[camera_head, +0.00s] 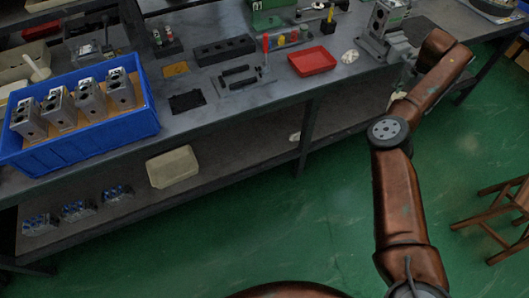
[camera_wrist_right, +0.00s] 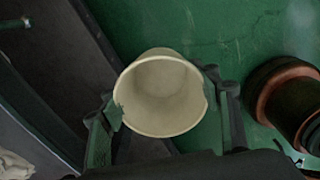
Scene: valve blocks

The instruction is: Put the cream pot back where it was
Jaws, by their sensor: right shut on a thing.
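The cream pot (camera_wrist_right: 161,95) is in the right wrist view, its round open mouth facing the camera, and it looks empty. My right gripper (camera_wrist_right: 164,112) has one finger on each side of the pot and is shut on it. The pot is over or beside the green floor, close to a dark bench edge on the left. In the head view my right arm reaches up to the bench's right part, and its gripper is mostly hidden there. My left gripper is in neither view.
The grey bench (camera_head: 225,112) carries a blue crate (camera_head: 84,146) with several valve blocks, a red tray (camera_head: 312,61) and a valve block on a stand (camera_head: 376,40). A cream bin (camera_head: 172,167) sits on the lower shelf. A wooden stool (camera_head: 500,215) stands right on open green floor.

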